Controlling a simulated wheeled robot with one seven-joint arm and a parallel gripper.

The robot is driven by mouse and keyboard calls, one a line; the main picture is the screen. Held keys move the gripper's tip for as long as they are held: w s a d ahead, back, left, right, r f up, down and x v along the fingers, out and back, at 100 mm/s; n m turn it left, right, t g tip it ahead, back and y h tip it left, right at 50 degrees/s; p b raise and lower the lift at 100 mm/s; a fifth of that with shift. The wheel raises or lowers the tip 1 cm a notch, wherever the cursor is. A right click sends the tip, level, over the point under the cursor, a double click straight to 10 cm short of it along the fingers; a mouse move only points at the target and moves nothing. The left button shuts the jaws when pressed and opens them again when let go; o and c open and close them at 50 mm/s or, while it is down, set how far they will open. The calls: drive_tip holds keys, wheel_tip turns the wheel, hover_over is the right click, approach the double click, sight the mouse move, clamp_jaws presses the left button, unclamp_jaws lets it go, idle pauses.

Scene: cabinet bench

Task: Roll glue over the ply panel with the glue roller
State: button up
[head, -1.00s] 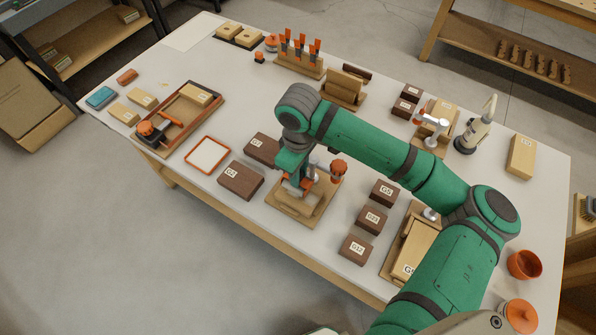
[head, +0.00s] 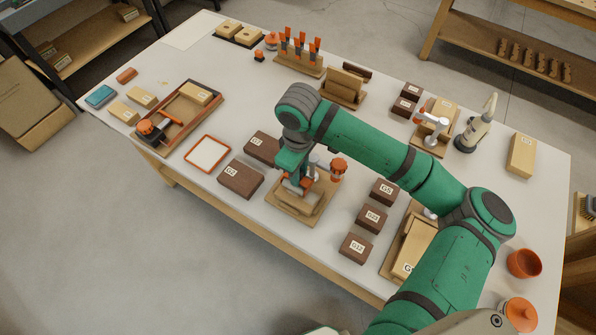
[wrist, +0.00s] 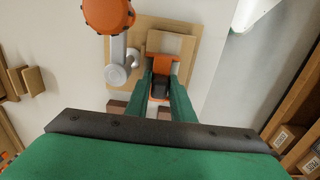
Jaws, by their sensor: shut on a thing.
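My gripper (wrist: 160,92) is shut on an orange and dark tool, which appears to be the glue roller (wrist: 163,64). In the head view my gripper (head: 297,182) is low over a tan board (head: 312,212) near the table's front edge. In the wrist view, the tan ply panel (wrist: 172,42) lies on the board (wrist: 200,35) under the roller. I cannot tell whether the roller touches the panel. My fingers and arm hide part of both. A grey clamp with an orange knob (head: 338,167) stands on the board, close beside my gripper.
Dark labelled blocks (head: 241,179) stand left and right of the board. Left are an orange-rimmed white square (head: 208,153) and a tray (head: 207,112) holding an orange-headed tool (head: 150,129). Another fixture (head: 409,249) is at right, partly behind my arm. Orange pots (head: 524,263) stand at the right end.

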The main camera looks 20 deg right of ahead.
drive_tip(key=shift+f, duration=0.5)
idle(0.3)
drive_tip(key=shift+s+a, duration=0.1)
drive_tip(key=shift+s+a+r, duration=0.1)
drive_tip(key=shift+s+a, duration=0.6)
drive_tip(key=shift+a, duration=0.15)
drive_tip(key=shift+w+d, duration=0.15)
drive_tip(key=shift+w+d, duration=0.6)
drive_tip(key=shift+d, duration=0.25)
drive_tip(key=shift+a, duration=0.1)
drive_tip(key=shift+s+a+f, duration=0.2)
drive_tip(key=shift+s+a, duration=0.6)
drive_tip(key=shift+a, duration=0.15)
